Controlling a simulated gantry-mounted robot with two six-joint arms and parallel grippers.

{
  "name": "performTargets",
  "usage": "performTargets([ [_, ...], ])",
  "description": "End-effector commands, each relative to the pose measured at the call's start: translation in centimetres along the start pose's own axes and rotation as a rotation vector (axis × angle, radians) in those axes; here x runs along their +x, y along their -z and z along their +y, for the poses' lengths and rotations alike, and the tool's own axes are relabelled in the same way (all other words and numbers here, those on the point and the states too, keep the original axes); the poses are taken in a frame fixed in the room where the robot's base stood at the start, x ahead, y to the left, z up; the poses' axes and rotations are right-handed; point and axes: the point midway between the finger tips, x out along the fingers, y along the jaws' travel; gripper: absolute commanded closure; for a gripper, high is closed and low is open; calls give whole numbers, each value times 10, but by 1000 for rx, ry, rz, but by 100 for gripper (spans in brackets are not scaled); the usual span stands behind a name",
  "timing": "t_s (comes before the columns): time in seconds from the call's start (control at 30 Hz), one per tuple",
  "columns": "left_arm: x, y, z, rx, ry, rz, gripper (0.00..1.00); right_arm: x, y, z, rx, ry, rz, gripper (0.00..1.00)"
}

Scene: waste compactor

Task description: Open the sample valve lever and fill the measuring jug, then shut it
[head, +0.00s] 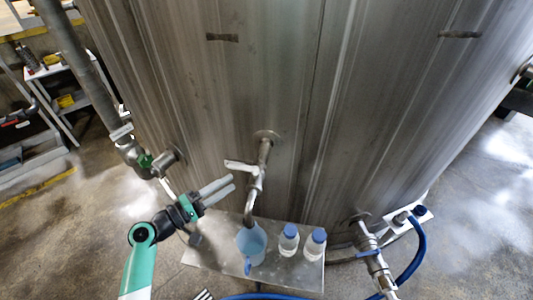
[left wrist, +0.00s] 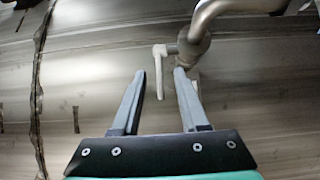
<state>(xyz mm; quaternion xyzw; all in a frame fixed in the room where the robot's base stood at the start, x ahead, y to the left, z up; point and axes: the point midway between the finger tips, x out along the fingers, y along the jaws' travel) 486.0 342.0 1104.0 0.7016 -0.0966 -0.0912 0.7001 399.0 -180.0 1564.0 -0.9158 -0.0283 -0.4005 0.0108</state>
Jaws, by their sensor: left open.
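The sample valve (head: 257,178) sticks out of the steel tank, with its spout curving down. Its pale lever (head: 239,166) points left in the head view. In the left wrist view the lever (left wrist: 159,78) hangs down and appears between my fingertips; I cannot tell how deep, but no grip shows. My left gripper (head: 226,187) is open and empty, just left of the valve and below the lever; it also shows in the left wrist view (left wrist: 160,84). The bluish translucent measuring jug (head: 250,246) stands under the spout; its fill is unclear. My right gripper is out of view.
Two blue-capped bottles (head: 288,241) (head: 315,244) stand right of the jug on a metal shelf (head: 285,279). A pipe with a green fitting (head: 145,160) is at left. A lower-right pipe (head: 371,255) and blue hose (head: 418,252) stand beyond the shelf.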

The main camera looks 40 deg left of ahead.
Motion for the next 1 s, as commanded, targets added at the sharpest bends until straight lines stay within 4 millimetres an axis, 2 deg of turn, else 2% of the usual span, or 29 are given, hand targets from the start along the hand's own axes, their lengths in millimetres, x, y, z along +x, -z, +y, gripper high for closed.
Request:
performTargets([
  [0.03,-13,12,3,-11,9,37,56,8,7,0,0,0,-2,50],
  [0.1,-20,22,2,-13,12,62,56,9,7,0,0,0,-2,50],
  [0.23,-20,24,0,-9,11,67,56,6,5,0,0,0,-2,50],
  [0.33,-13,24,0,-7,10,65,56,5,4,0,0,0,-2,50],
  [0.47,9,25,0,-5,10,62,56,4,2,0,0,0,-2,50],
  [0.7,63,28,-1,-4,10,62,56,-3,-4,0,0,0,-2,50],
  [0.8,80,30,-1,-4,10,63,56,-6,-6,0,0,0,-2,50],
  [1.0,95,31,0,-4,11,65,56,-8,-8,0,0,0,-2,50],
])
